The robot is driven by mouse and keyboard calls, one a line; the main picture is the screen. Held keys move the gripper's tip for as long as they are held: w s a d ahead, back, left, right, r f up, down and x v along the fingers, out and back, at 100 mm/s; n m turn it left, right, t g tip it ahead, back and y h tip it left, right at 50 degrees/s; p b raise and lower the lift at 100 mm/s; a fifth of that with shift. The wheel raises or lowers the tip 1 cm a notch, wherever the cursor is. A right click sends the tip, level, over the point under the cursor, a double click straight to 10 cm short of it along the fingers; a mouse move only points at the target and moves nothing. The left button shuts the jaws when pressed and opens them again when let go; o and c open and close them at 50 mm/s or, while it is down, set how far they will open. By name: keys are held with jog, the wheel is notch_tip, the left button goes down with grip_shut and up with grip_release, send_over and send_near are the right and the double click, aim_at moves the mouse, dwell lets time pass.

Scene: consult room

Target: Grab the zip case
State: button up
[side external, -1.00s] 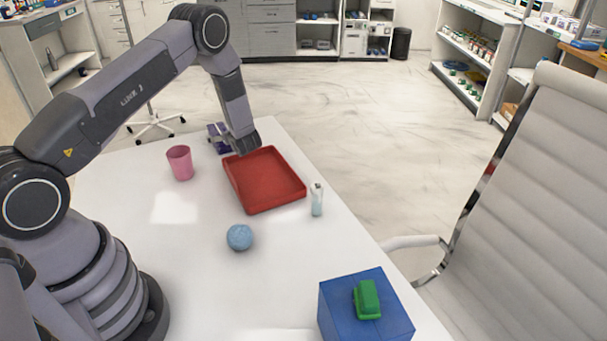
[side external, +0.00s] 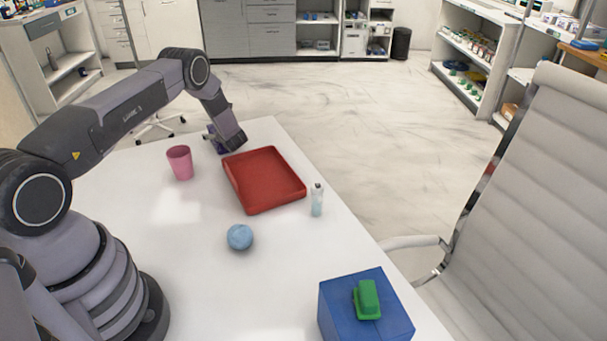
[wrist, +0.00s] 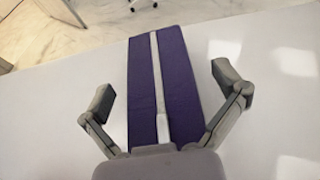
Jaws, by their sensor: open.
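The zip case (wrist: 178,85) is purple with a pale lengthwise strip, and lies on the white table. In the wrist view it runs between the two fingers of my gripper (wrist: 165,100), which is open with a finger on either side and a gap to each edge. The near end of the case is hidden behind the gripper body. In the side view only a small purple part of the case (side external: 211,134) shows, mostly hidden by my gripper (side external: 232,148), which is low at the far end of the table.
A red tray (side external: 264,208) lies close to my gripper. A pink cup (side external: 180,163) stands to the left. A blue ball (side external: 240,237), a small clear bottle (side external: 317,201) and a blue box (side external: 350,308) with a green object (side external: 367,299) on top are nearer the camera.

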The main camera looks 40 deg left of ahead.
jog(key=shift+w+a+f, duration=0.15)
jog(key=shift+a+f, duration=0.05)
jog(key=shift+a, duration=0.2)
jog(key=shift+c, duration=0.2)
jog(key=c, duration=1.2)
jog(key=shift+r, duration=0.15)
jog(key=shift+c, duration=0.2)
